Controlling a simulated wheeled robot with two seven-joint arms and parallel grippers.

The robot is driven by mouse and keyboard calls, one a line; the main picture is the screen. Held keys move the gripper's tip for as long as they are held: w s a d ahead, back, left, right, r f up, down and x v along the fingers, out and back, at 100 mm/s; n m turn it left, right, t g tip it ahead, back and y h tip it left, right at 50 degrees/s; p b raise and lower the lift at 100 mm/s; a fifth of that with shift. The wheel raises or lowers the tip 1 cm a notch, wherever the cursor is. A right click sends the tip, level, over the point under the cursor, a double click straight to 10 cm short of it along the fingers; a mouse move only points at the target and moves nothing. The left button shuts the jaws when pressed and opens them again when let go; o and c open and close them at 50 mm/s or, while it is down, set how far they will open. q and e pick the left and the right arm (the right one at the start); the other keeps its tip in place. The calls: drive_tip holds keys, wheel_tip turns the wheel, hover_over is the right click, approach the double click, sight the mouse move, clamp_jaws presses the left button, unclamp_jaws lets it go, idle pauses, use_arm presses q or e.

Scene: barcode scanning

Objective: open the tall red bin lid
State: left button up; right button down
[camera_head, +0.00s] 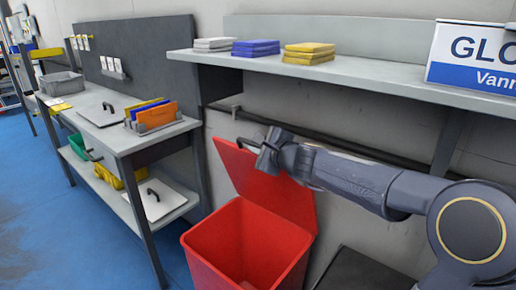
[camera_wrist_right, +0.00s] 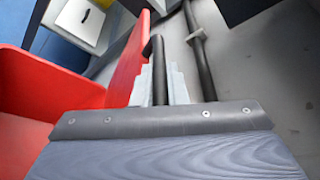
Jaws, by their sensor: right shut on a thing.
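The tall red bin (camera_head: 215,252) stands on the floor below the shelf, with its mouth uncovered. Its red lid (camera_head: 280,198) is raised and stands steeply tilted at the back of the bin. A dark handle (camera_head: 243,144) sticks out at the lid's top edge. My right gripper (camera_head: 262,152) is at that top edge, shut on the handle. In the right wrist view the dark handle (camera_wrist_right: 157,68) lies between the grey fingers (camera_wrist_right: 160,85), beside the red lid (camera_wrist_right: 128,65). My left gripper is not in view.
A grey shelf (camera_head: 380,75) with stacked white, blue and yellow items runs above the bin, and a dark rail (camera_head: 330,146) runs along the wall behind my right arm. A workbench (camera_head: 130,137) stands left. Blue floor (camera_head: 90,240) is clear at front left.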

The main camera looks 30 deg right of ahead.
drive_tip(key=c, duration=1.5)
unclamp_jaws()
drive_tip(key=shift+o, duration=0.2)
drive_tip(key=shift+s, duration=0.1)
drive_tip(key=p+v, duration=0.1)
drive_tip(key=v, duration=0.6)
drive_tip(key=shift+s+p, duration=0.3)
drive_tip(key=shift+d, duration=0.1)
